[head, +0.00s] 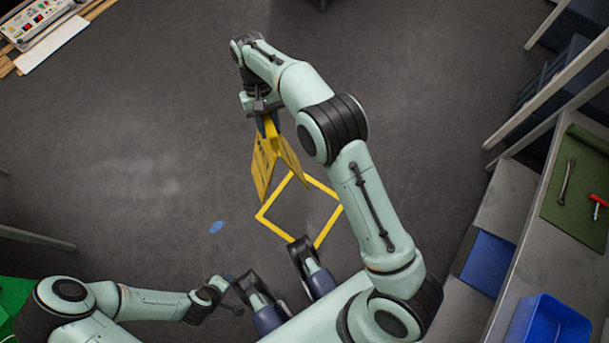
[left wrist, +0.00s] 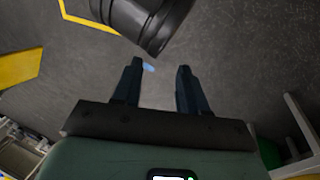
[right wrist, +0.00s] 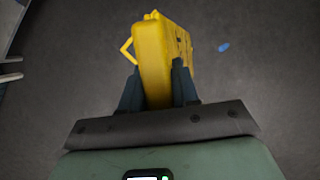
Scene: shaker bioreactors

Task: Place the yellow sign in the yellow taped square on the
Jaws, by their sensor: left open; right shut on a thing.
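The yellow sign (head: 263,168) is a folded floor sign with dark markings. It hangs from my right gripper (head: 267,124), which is shut on its top edge. The sign is beside the upper-left side of the yellow taped square (head: 275,195) in the head view; whether it touches the floor I cannot tell. In the right wrist view the sign (right wrist: 155,62) is between the fingers and hides part of the floor. My left gripper (left wrist: 160,75) is open and empty in the left wrist view, low in the head view. Yellow tape (left wrist: 36,32) shows at that wrist view's left.
A blue spot (head: 216,227) marks the grey floor left of the square. At right is a bench with a green mat (head: 578,200), tools and a blue bin (head: 548,322). A white device (head: 35,18) lies at top left. The floor around the square is mostly clear.

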